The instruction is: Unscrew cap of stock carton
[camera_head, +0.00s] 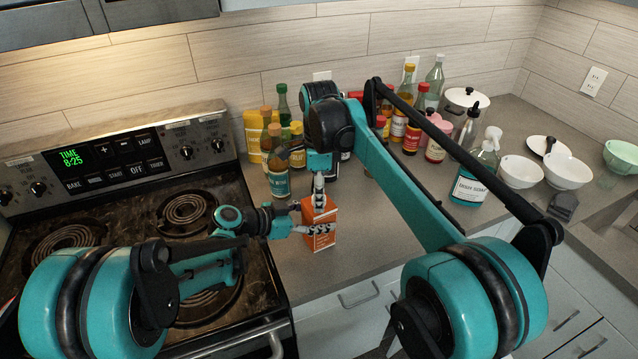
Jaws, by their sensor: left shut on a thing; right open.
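The orange stock carton (322,236) stands upright on the grey counter near its front edge, just right of the stove. My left gripper (309,229) comes in from the left and is shut on the carton's side, low down. My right gripper (319,192) points down from above, open, with its fingers at the carton's top. The cap is hidden behind these fingers, and I cannot tell whether they touch it.
The coil stove (188,210) is on the left. Several bottles, one of them green (283,105), stand behind the carton. A dish soap bottle (474,175) and white bowls (567,171) are to the right. The counter (375,215) right of the carton is clear.

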